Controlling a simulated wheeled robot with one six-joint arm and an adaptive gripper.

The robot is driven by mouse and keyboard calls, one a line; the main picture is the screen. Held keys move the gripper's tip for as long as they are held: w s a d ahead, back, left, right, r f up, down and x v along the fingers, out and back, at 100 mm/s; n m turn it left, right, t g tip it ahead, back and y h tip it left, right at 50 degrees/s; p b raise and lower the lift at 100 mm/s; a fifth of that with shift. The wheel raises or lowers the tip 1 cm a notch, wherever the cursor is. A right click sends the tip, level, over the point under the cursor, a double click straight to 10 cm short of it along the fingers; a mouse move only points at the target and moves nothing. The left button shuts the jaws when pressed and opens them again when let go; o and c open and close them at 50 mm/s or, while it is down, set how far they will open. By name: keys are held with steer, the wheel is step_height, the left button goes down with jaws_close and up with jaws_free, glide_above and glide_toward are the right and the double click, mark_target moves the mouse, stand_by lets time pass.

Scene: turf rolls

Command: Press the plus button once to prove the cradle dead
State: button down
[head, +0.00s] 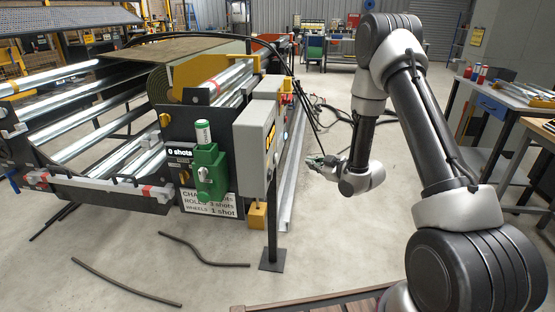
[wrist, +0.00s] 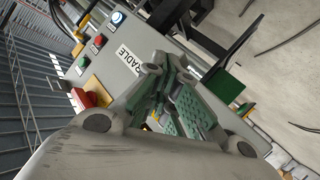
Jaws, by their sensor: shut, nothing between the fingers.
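The grey control box (head: 256,140) stands on a post at the right end of the roller cradle (head: 85,150). In the wrist view its button face (wrist: 150,50) carries a blue-ringed white button or lamp (wrist: 117,18), a red button (wrist: 97,40), a green button (wrist: 82,62) and a red mushroom knob (wrist: 90,98) on a yellow base. A label there reads "RADLE", partly hidden. No plus mark is legible. My gripper (head: 318,161) is shut and empty, to the right of the box and apart from it in the head view. Its fingers (wrist: 168,78) cover part of the box in the wrist view.
A green holder (head: 209,172) with a bottle hangs on the cradle's end plate, beside a "0 shots" display (head: 180,152). Black hoses (head: 125,283) lie on the floor. Workbenches (head: 500,95) stand at the right.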

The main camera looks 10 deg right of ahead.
steer(key=w+a, duration=0.2)
steer(key=a, duration=0.6)
steer(key=shift+w+a, duration=0.2)
steer(key=shift+w, duration=0.15)
steer(key=shift+a, duration=0.15)
stand_by(1.2)
steer(key=shift+w+a, duration=0.15)
steer(key=shift+a, duration=0.1)
steer(key=shift+w+a, duration=0.15)
steer(key=shift+a, duration=0.25)
stand_by(0.9)
steer(key=shift+s+d, duration=0.3)
steer(key=shift+d, duration=0.45)
steer(key=shift+d, duration=0.1)
steer(key=shift+s+d, duration=0.25)
steer(key=shift+d, duration=0.5)
steer(key=shift+s+d, duration=0.25)
steer(key=shift+d, duration=0.55)
steer(key=shift+s+d, duration=0.25)
steer(key=shift+d, duration=0.5)
